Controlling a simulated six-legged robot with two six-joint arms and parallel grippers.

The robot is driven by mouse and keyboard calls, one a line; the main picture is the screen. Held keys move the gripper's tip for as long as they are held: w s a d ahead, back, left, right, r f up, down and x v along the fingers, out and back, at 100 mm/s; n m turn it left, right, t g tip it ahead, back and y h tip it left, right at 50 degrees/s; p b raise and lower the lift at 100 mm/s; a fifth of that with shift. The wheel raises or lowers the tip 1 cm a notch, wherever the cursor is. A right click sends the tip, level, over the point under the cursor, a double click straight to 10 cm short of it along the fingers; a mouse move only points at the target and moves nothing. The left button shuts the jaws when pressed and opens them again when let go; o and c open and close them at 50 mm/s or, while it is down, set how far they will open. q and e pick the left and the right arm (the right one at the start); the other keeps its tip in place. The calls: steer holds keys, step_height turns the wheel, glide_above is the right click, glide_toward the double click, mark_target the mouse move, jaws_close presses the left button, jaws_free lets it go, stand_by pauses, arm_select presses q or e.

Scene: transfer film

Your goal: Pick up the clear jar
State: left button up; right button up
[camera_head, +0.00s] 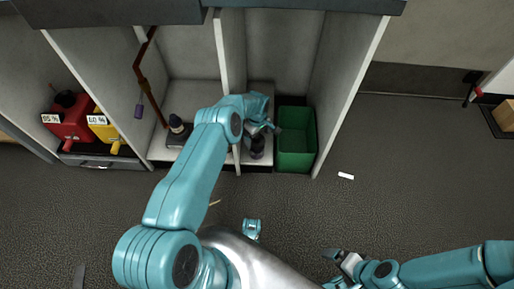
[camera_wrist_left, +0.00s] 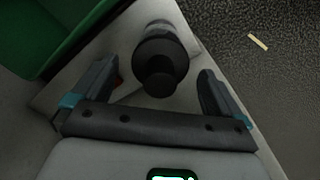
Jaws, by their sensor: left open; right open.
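A dark jar with a black round cap (camera_wrist_left: 160,65) stands between the spread fingers of my left gripper (camera_wrist_left: 155,92) in the left wrist view, with a gap on both sides. In the head view the jar (camera_head: 257,147) is on the shelf floor (camera_head: 228,157), just below my left gripper (camera_head: 264,128), and partly hidden by it. Its body looks dark; I cannot tell whether it is clear. A second dark-topped item (camera_head: 177,126) stands in the compartment to the left. My right gripper (camera_head: 343,256) is open and empty, low over the floor at right.
A green bin (camera_head: 297,157) stands right beside the jar. Upright shelf partitions (camera_head: 230,50) close in on the arm. Red (camera_head: 70,122) and yellow (camera_head: 106,130) containers sit at left. A small white piece (camera_head: 346,176) lies on open floor at right.

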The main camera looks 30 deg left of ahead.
arm_select(q)
step_height(320, 180, down, 4)
steer(key=shift+a+f+b, duration=0.15)
steer(key=shift+b, duration=0.7)
steer(key=c, duration=1.5)
steer(key=shift+o, duration=0.2)
steer(key=shift+r, duration=0.25)
